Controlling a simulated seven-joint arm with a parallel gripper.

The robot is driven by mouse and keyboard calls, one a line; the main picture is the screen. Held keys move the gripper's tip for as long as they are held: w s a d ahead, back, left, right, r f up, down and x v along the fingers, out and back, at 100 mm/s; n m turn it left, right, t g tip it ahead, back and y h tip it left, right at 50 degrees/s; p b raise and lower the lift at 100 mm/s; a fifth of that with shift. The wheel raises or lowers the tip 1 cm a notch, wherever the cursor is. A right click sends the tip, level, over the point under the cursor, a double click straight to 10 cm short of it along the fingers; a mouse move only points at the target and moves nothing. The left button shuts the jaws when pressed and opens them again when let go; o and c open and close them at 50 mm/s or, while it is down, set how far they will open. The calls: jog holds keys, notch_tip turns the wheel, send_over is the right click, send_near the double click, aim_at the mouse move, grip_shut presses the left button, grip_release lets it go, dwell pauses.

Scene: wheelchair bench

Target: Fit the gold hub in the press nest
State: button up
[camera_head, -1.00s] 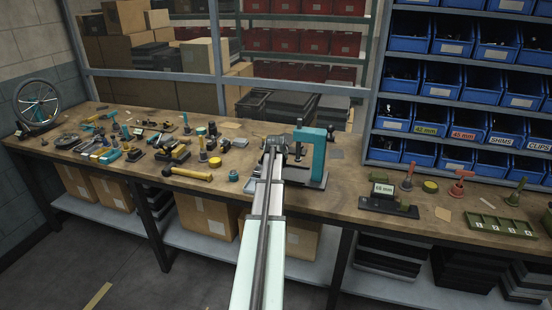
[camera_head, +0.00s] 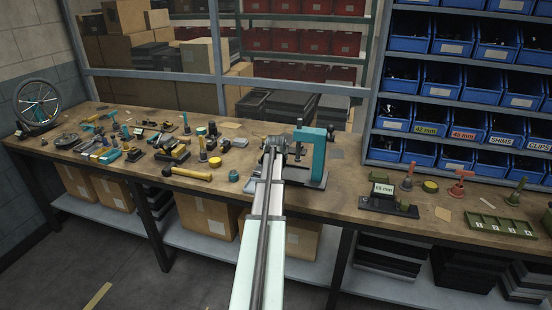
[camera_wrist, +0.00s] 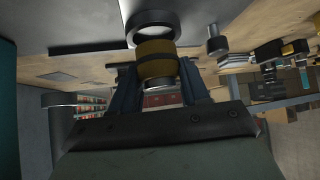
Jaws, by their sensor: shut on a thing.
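The gold hub (camera_wrist: 156,60), a short yellow-gold cylinder with a dark band, is between my gripper's (camera_wrist: 160,82) two fingers in the wrist view. My gripper is shut on it. A dark round ring, which looks like the press nest (camera_wrist: 134,32), lies just beyond the hub. The hub overlaps the ring's near edge in the picture; I cannot tell whether they touch. In the head view my gripper (camera_head: 274,145) is at the teal press (camera_head: 319,158), left of its upright. The hub and nest are hidden there by my arm.
A small blue-grey cup (camera_head: 234,175) stands close to my arm's left. A dark stand with a 68 mm label (camera_head: 383,190) is to the right.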

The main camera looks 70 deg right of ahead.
jog(key=shift+f, duration=0.9)
jog(key=o, duration=1.2)
jog(key=shift+o, duration=0.2)
jog(key=v, duration=1.4)
jog(key=shift+f, duration=0.1)
